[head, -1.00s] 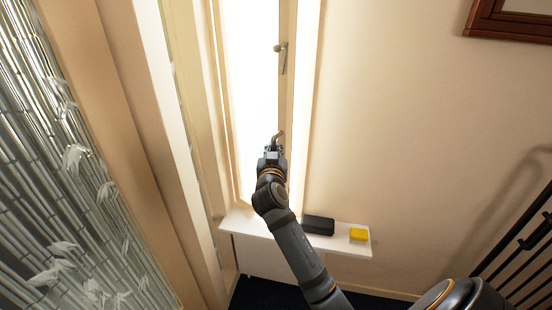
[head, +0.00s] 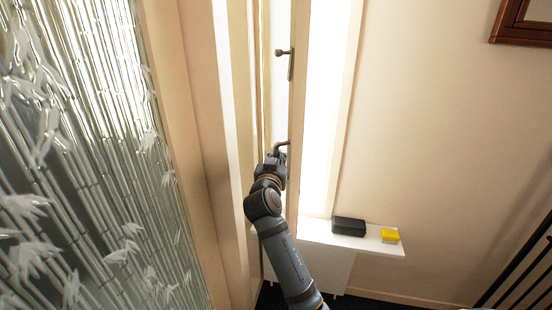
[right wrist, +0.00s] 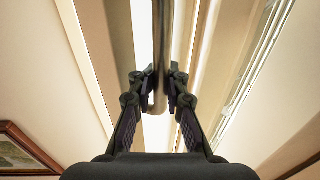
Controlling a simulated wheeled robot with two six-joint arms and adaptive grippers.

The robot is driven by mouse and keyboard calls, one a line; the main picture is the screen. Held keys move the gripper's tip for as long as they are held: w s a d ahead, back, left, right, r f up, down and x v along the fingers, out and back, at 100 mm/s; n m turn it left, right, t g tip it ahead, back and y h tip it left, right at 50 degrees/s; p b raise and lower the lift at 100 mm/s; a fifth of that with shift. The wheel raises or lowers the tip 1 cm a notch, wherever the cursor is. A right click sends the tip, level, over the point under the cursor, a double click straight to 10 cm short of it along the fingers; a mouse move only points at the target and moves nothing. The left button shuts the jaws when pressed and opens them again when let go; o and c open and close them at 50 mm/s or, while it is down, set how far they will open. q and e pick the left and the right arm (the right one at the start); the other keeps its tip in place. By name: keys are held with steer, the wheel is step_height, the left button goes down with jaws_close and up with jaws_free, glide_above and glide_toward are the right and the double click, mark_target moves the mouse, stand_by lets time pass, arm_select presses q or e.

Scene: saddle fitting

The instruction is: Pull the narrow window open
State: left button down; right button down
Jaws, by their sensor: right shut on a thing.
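The narrow window's sash (head: 298,100) stands swung out of its frame, seen nearly edge-on in the head view. A bright tall gap shows between it and the frame on the right (head: 343,100). The sash carries an upper handle (head: 290,62) and a lower handle (head: 281,144). My right gripper (head: 277,154) is shut on the lower handle. In the right wrist view, the fingers of my right gripper (right wrist: 160,88) close from both sides on the metal handle (right wrist: 160,103). My left gripper is not in view.
A textured glass panel with a leaf pattern (head: 85,150) fills the left side. A white shelf (head: 315,231) below the window holds a black box (head: 348,226) and a yellow block (head: 390,235). A dark railing (head: 525,265) and a framed picture (head: 522,22) are at the right.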

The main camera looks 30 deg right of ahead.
steer(key=shift+f, duration=0.35)
